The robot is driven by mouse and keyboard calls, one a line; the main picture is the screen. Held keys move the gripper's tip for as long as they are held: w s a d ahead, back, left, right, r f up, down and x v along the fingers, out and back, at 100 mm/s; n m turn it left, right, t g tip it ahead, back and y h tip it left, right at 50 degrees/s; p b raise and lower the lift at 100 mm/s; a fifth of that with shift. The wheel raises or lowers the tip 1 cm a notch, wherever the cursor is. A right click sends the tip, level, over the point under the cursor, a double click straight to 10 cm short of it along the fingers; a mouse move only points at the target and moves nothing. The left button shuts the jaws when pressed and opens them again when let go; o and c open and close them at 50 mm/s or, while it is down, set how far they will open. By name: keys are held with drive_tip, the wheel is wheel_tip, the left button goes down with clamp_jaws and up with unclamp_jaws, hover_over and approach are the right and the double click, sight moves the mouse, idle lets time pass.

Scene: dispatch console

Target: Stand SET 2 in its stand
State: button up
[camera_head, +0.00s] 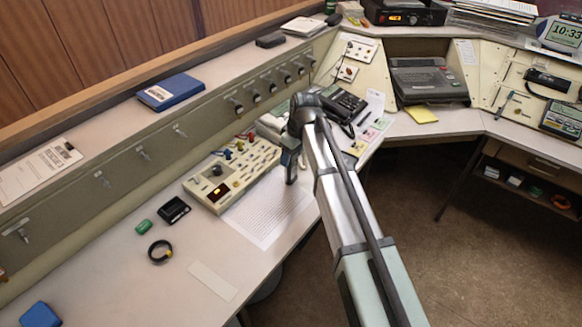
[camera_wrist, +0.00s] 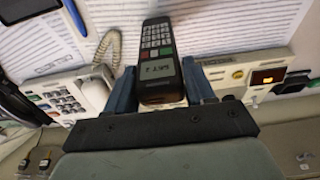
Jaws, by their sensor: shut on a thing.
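My gripper (camera_wrist: 160,92) is shut on SET 2 (camera_wrist: 158,58), a dark handset with a light keypad and a screen reading "SET 2". One finger lies on each side of it in the wrist view. In the head view my gripper (camera_head: 291,168) is over the desk, at the right end of the beige console, above or beside the printed sheet. The handset is hard to make out there. A small black square holder (camera_head: 174,209) lies left of the console; I cannot tell whether it is the stand.
The beige console (camera_head: 228,178) with a red display stands against the back panel. A black telephone (camera_head: 345,104) is right of my gripper. A green block (camera_head: 144,227), a dark ring (camera_head: 160,251) and a white strip (camera_head: 213,281) lie on the left desk, with bare desk between them.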

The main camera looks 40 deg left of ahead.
drive_tip(key=c, duration=0.4)
drive_tip(key=shift+o, duration=0.2)
drive_tip(key=shift+r, duration=0.15)
drive_tip(key=shift+a+v, duration=0.2)
drive_tip(key=shift+v, duration=0.75)
drive_tip(key=shift+a+v, duration=0.2)
drive_tip(key=shift+v, duration=0.7)
drive_tip(key=shift+a+v, duration=0.2)
drive_tip(key=shift+v, duration=0.75)
drive_tip(key=shift+r, duration=0.1)
